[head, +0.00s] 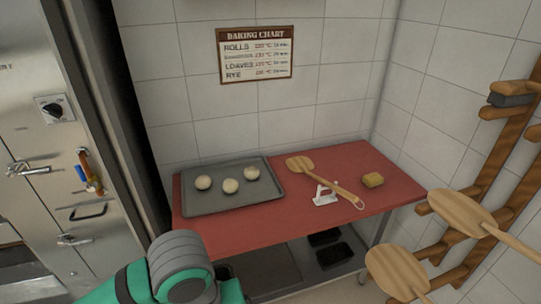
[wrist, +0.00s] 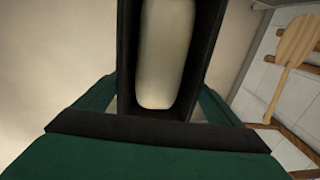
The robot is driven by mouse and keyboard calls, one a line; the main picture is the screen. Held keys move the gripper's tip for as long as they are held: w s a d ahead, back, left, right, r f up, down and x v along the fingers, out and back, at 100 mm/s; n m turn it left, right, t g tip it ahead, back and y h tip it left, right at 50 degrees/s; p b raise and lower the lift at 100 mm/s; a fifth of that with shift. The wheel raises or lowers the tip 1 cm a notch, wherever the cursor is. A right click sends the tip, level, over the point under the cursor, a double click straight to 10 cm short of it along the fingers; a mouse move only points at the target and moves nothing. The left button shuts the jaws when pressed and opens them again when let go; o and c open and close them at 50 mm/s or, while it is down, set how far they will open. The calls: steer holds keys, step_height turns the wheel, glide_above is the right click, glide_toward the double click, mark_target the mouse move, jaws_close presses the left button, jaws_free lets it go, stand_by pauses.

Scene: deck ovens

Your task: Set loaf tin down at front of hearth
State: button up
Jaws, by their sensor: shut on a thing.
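My gripper (wrist: 160,108) is shut on a dark loaf tin (wrist: 127,70) in the wrist view. A long pale piece of dough (wrist: 166,50) lies inside the tin. The tin's far end is cut off by the top of the picture. The head view shows part of my arm at the bottom, but neither my gripper nor the held tin. The steel oven front (head: 75,140) stands at the left of the head view. No hearth can be made out in either view.
A wooden rack (head: 490,170) with peels stands right.

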steer(key=shift+w+d+f+n, duration=0.15)
steer(key=shift+w+f+n, duration=0.15)
steer(key=shift+w+n, duration=0.4)
steer(key=w+d+f+n+y, duration=0.1)
steer(key=w+d+f+n, duration=0.2)
steer(key=w+f+n, duration=0.7)
steer(key=w+d+f+n+y, duration=0.1)
steer(key=w+d+f+n, duration=0.3)
steer(key=w+f+n, duration=0.55)
steer(key=d+f+n, duration=0.4)
steer(key=f+n, duration=0.7)
steer(key=f, duration=0.2)
steer(key=s+a+f, duration=0.1)
steer(key=s+f, duration=0.2)
steer(key=f, duration=0.3)
steer(key=shift+s+f, duration=0.15)
steer(key=shift+s, duration=0.05)
